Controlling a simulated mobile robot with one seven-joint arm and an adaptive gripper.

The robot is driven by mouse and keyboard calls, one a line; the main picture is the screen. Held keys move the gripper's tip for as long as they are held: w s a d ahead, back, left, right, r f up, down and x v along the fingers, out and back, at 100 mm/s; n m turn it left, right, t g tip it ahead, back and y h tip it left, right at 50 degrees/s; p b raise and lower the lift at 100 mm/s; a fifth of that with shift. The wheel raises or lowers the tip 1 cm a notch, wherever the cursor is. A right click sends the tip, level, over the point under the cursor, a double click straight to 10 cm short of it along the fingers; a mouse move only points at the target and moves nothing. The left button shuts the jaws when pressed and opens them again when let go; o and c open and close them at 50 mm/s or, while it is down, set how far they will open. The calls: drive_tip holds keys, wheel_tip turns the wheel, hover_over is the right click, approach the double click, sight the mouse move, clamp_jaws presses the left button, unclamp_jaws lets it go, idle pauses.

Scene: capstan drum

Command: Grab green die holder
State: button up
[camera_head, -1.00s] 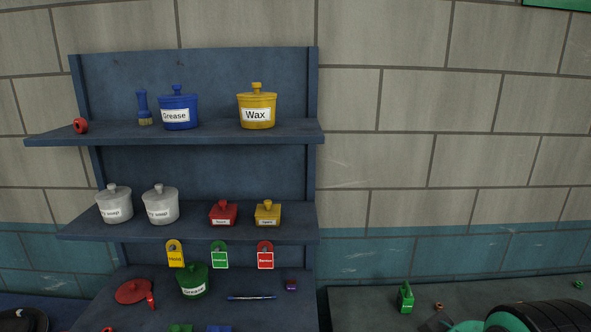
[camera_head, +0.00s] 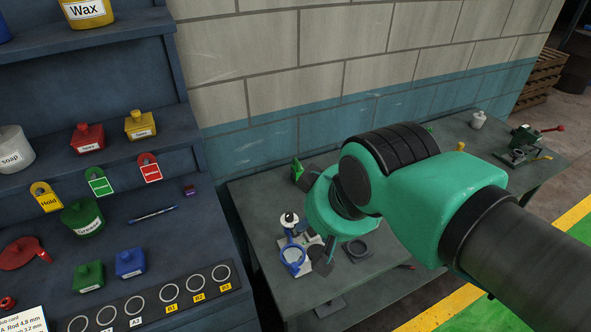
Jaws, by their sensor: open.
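I cannot make out a green die holder for certain. A small green item (camera_head: 298,170) stands at the back left of the workbench, partly next to my arm. My green wrist and arm come in from the right and hide much of the bench.
The workbench (camera_head: 262,200) has a dark square fixture (camera_head: 357,249), a white pot (camera_head: 478,120) and a vise-like tool (camera_head: 525,140). Left, a blue shelf holds a green grease pot (camera_head: 83,217), green box (camera_head: 88,276), blue box (camera_head: 130,262) and a numbered ring rack (camera_head: 150,304).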

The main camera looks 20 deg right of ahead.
idle(0.3)
drive_tip(key=o, duration=0.7)
drive_tip(key=w+d+f+p, duration=0.15)
drive_tip(key=w+d, duration=0.25)
drive_tip(key=w, duration=1.1)
drive_tip(key=w+d+p, duration=0.3)
drive_tip(key=w+d, duration=0.1)
drive_tip(key=w, duration=1.1)
drive_tip(key=shift+m+g, duration=0.5)
drive_tip(key=w+d+f+p, duration=0.1)
drive_tip(key=w+d+f, duration=0.4)
drive_tip(key=f, duration=0.3)
drive_tip(key=w+d+f+p, duration=0.2)
drive_tip(key=w+d+f, duration=0.3)
drive_tip(key=w+f, duration=0.3)
drive_tip(key=w+d+f+p, duration=0.1)
drive_tip(key=w+d+f, duration=0.4)
drive_tip(key=f, duration=0.4)
drive_tip(key=shift+w+d, duration=0.35)
drive_tip(key=shift+w, duration=0.3)
